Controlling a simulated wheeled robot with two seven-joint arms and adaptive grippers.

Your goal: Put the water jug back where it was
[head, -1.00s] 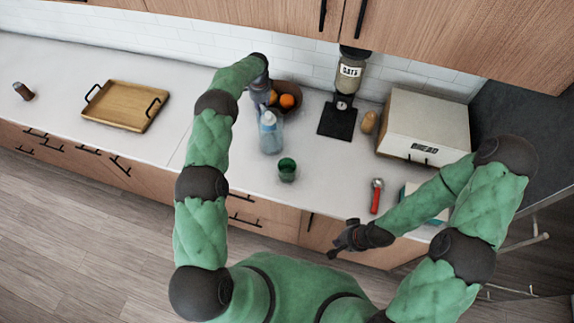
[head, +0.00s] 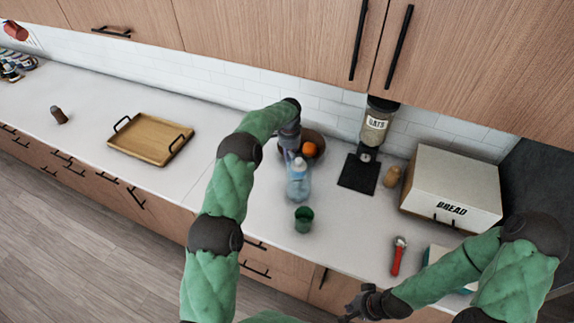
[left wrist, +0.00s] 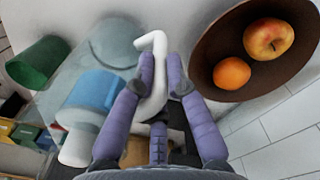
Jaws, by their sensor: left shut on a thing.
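The water jug (head: 298,184) is clear and pale blue, with a white handle (left wrist: 157,75). It appears upright above or on the counter, behind the green cup; I cannot tell whether its base touches. My left gripper (head: 291,152) is at the jug's far side. In the left wrist view my left gripper (left wrist: 160,82) is shut on the handle, with a finger on each side. My right gripper (head: 362,303) hangs empty in front of the counter's front edge, and its fingers are too small to read.
A green cup (head: 304,219) stands just in front of the jug. A brown fruit bowl (left wrist: 210,45) is close beside my left gripper. An oats dispenser (head: 373,130), bread box (head: 452,187) and red tool (head: 398,257) are to the right. A wooden tray (head: 150,139) lies left.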

